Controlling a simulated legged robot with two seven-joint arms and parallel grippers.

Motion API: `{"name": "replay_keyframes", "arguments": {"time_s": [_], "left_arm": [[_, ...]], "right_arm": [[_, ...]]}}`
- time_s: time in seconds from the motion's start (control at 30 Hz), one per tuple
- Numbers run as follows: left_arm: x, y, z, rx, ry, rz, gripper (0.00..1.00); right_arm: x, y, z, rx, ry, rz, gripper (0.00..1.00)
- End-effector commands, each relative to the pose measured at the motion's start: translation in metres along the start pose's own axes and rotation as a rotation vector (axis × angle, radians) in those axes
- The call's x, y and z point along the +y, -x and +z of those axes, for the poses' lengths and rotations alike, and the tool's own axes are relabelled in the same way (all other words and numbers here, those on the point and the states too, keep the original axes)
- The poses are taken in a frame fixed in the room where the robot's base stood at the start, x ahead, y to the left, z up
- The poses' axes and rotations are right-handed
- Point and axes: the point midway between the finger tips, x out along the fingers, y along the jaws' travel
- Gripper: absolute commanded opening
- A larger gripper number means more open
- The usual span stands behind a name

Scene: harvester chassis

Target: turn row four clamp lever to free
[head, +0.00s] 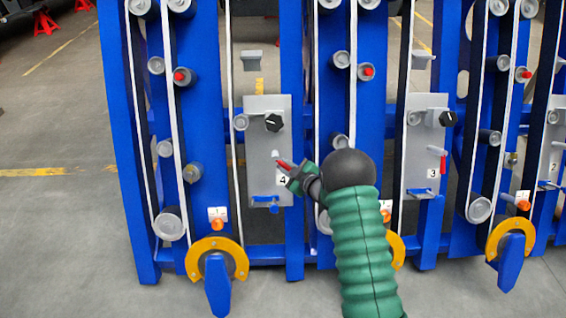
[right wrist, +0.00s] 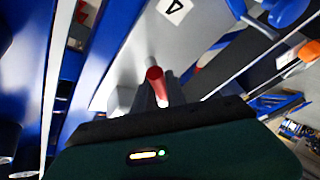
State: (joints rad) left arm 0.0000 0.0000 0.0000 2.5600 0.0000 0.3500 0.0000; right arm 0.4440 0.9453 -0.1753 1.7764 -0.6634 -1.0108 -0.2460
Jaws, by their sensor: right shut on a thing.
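The row four panel (head: 265,110) is a grey plate on a blue frame, marked with a "4" label (head: 283,180). Its red clamp lever (head: 284,164) sticks out towards the right, tilted, just above the label. My right gripper (head: 292,170) is at the lever and shut on it; its fingers are partly hidden by my wrist. In the right wrist view the red lever (right wrist: 156,78) rises just past the gripper's dark edge, and the label (right wrist: 174,8) shows above it. My left gripper is not in view.
A black knob (head: 273,122) sits above the lever and a blue latch (head: 266,199) below. To the right, the row three panel (head: 425,150) has a red lever (head: 443,160) hanging down. Yellow-orange rings (head: 217,258) stand out low. Open floor (head: 60,230) lies left.

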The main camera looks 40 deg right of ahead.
Motion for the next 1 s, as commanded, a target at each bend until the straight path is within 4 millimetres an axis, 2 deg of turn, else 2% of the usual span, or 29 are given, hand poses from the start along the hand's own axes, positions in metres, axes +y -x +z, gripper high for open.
{"name": "replay_keyframes", "arguments": {"time_s": [0.03, 0.1, 0.4, 1.0], "left_arm": [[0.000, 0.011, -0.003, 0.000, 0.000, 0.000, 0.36], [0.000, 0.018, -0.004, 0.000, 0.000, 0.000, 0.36], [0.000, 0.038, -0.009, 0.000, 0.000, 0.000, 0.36], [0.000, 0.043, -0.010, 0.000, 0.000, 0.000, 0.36]], "right_arm": [[0.005, 0.002, -0.005, -0.009, 0.034, -0.020, 0.00], [0.006, 0.002, -0.005, -0.019, 0.081, -0.046, 0.00], [0.011, 0.002, -0.005, -0.050, 0.222, -0.126, 0.00], [0.010, 0.000, -0.004, -0.061, 0.274, -0.157, 0.00]]}}
